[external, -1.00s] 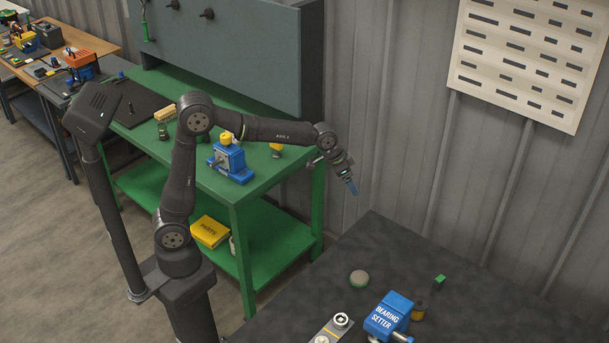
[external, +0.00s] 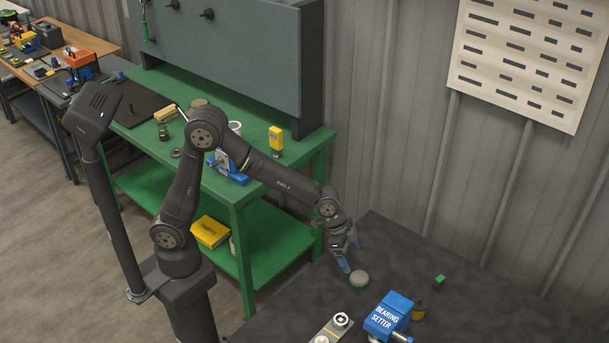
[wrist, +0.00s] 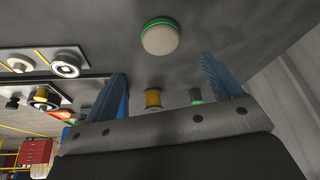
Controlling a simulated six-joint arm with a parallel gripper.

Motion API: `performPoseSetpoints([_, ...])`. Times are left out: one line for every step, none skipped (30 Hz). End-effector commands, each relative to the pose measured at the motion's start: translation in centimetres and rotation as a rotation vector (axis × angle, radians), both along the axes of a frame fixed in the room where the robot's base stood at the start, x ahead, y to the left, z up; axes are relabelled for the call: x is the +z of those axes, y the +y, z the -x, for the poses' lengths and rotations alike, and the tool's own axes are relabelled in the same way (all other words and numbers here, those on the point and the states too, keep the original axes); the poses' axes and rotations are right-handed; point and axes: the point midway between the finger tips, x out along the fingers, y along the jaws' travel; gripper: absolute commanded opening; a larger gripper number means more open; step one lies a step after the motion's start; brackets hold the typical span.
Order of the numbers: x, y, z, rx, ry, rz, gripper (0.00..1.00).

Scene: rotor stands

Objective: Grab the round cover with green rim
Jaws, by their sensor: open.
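The round cover (external: 359,278) lies on the dark table, a pale disc with a green rim. It also shows in the wrist view (wrist: 160,38), ahead of my fingers and apart from them. My gripper (external: 346,264) is open and empty, pointing down just left of the cover in the external view. In the wrist view its two blue fingers (wrist: 165,85) stand wide apart with nothing between them in contact. The cover's underside is hidden.
A blue bearing setter (external: 388,315) stands to the right of the cover, with a yellow-brown spool (external: 419,312) beside it. A small green block (external: 439,280) lies farther right. A grey plate with round parts (external: 331,330) is at the front. The table around the cover is clear.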

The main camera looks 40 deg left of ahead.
Motion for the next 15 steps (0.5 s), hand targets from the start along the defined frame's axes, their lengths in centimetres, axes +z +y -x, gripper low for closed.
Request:
performPoseSetpoints([-1.1,-0.3,-0.1,0.0,0.002,-0.003,0.84])
performPoseSetpoints([-1.5,-0.5,-0.2,0.0,0.002,-0.003,0.84])
performPoseSetpoints([-2.1,-0.7,-0.3,0.0,0.002,-0.003,0.84])
performPoseSetpoints([-2.5,-0.9,-0.3,-0.001,0.002,-0.003,0.84])
performPoseSetpoints([-2.8,-1.1,-0.4,-0.001,0.0,-0.002,0.84])
performPoseSetpoints([-3.1,-1.2,-0.4,-0.001,0.0,-0.001,0.84])
performPoseSetpoints([-3.3,-1.3,-0.5,-0.001,0.0,-0.001,0.84])
performPoseSetpoints([-3.5,-1.4,-0.5,-0.001,0.0,-0.001,0.84])
performPoseSetpoints([-3.7,-1.4,-0.5,-0.001,0.0,0.0,0.84])
performPoseSetpoints([-3.7,-1.5,-0.6,-0.001,0.0,0.0,0.84])
performPoseSetpoints([-3.8,-1.5,-0.6,-0.001,0.0,0.0,0.84])
performPoseSetpoints([-4.0,-1.6,-0.6,-0.001,0.0,0.0,0.84])
performPoseSetpoints([-4.3,-1.7,-0.7,-0.001,0.0,-0.001,0.84])
performPoseSetpoints([-4.5,-1.8,-0.7,-0.001,0.0,-0.001,0.84])
performPoseSetpoints([-5.0,-2.0,-0.8,-0.001,0.0,-0.002,0.84])
